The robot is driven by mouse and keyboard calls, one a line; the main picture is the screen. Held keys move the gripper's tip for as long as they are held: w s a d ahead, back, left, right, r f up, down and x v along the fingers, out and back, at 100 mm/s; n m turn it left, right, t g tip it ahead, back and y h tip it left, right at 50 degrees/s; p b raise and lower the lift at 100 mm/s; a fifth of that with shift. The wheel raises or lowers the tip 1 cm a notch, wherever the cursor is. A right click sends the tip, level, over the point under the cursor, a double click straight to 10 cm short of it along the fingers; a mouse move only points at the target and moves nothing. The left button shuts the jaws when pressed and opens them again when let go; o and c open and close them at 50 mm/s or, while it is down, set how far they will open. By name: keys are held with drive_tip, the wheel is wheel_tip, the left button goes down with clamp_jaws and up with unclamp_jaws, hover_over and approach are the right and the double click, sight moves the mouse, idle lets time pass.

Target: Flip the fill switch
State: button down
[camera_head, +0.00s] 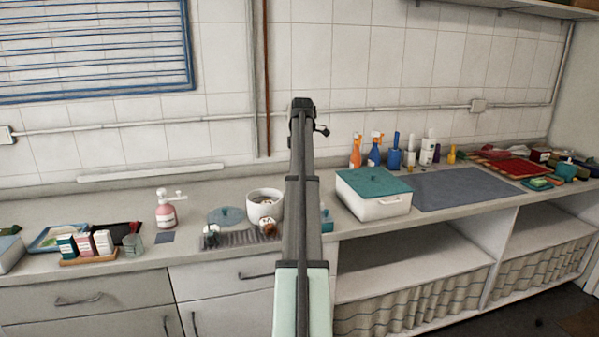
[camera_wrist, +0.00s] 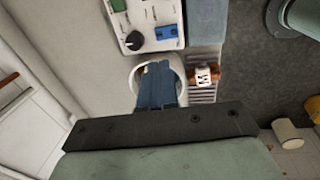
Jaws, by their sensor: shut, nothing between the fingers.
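A white panel (camera_wrist: 145,12) with a black round knob (camera_wrist: 133,40), a blue rectangular part (camera_wrist: 166,32) and small green parts shows at the top of the wrist view. I cannot tell which part is the fill switch. My gripper (camera_wrist: 156,68) is shut and empty. Its blue-grey fingers appear over a round white vessel, just below the panel in the picture, apart from the knob. I cannot tell its height. The vessel (camera_head: 252,203) also stands on the counter in the head view.
A small block marked M (camera_wrist: 206,77) sits on slats right of my fingers. A teal-lidded white box (camera_head: 375,207) stands right of my arm. The tiled wall bounds the counter behind.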

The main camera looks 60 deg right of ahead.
drive_tip(key=f, duration=0.7)
drive_tip(key=w+d+f, duration=0.1)
drive_tip(key=f, duration=0.3)
drive_tip(key=shift+w+d+f, duration=0.1)
drive_tip(key=shift+f, duration=0.7)
drive_tip(key=shift+w+d+f, duration=0.1)
drive_tip(key=shift+f, duration=0.2)
drive_tip(key=shift+a, duration=0.2)
drive_tip(key=shift+s+a+r, duration=0.15)
drive_tip(key=shift+s+a, duration=0.25)
drive_tip(key=shift+s, duration=0.2)
drive_tip(key=shift+r, duration=0.1)
